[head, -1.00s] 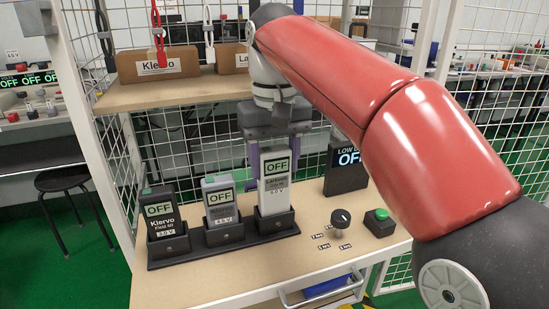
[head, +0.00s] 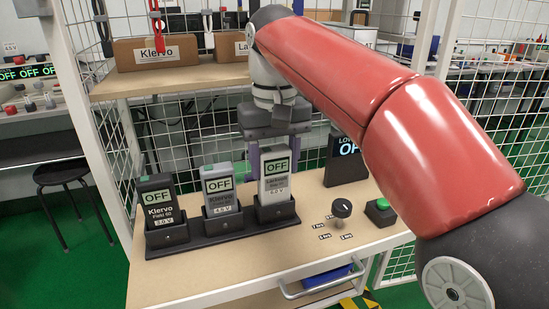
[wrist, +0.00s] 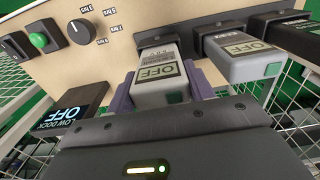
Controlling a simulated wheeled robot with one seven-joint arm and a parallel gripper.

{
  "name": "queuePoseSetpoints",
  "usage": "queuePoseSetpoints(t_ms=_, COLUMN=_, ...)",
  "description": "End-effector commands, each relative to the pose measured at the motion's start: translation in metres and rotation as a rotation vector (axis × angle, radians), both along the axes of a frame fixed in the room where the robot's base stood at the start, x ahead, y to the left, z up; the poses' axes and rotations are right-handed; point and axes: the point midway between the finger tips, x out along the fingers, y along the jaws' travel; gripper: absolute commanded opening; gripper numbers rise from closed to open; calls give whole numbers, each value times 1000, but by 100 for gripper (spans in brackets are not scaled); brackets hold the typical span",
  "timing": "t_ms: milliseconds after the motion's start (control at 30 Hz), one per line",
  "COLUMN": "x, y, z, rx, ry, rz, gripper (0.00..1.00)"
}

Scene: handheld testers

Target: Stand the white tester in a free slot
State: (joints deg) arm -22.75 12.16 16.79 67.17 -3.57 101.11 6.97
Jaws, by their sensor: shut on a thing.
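The white tester (head: 275,172) stands in the right-hand slot of the dark rack (head: 220,238), its lower part hidden by the slot wall. Its screen reads OFF and its label appears to read 6.0 V. It leans back slightly, like its neighbours. My gripper (head: 274,150) is behind it, with purple fingers on either side of its upper part. In the wrist view the fingers of my gripper (wrist: 160,92) are shut on the white tester (wrist: 158,72), whose lower end is in the slot.
A grey tester (head: 220,190) fills the middle slot and a black tester (head: 160,203) the left slot. Right of the rack are a black knob (head: 342,208), a green button (head: 382,204) and a dark LOW DOCK display (head: 346,160). A shelf with boxes (head: 155,52) is above left.

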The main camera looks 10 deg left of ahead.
Motion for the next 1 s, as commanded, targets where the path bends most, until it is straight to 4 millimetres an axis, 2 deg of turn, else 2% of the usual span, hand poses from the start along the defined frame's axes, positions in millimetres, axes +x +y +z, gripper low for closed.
queuePoseSetpoints(t_ms=133, x=0, y=0, z=-5, rx=1, ry=-1, rz=0, gripper=25)
queuePoseSetpoints(t_ms=167, x=0, y=0, z=-4, rx=1, ry=-1, rz=0, gripper=54)
queuePoseSetpoints(t_ms=300, x=0, y=0, z=-3, rx=1, ry=-1, rz=0, gripper=72)
queuePoseSetpoints(t_ms=367, x=0, y=0, z=-3, rx=1, ry=-1, rz=0, gripper=78)
queuePoseSetpoints(t_ms=667, x=0, y=0, z=0, rx=0, ry=0, rz=0, gripper=78)
queuePoseSetpoints(t_ms=767, x=1, y=0, z=12, rx=1, ry=-1, rz=0, gripper=78)
queuePoseSetpoints(t_ms=1000, x=0, y=1, z=54, rx=1, ry=0, rz=0, gripper=78)
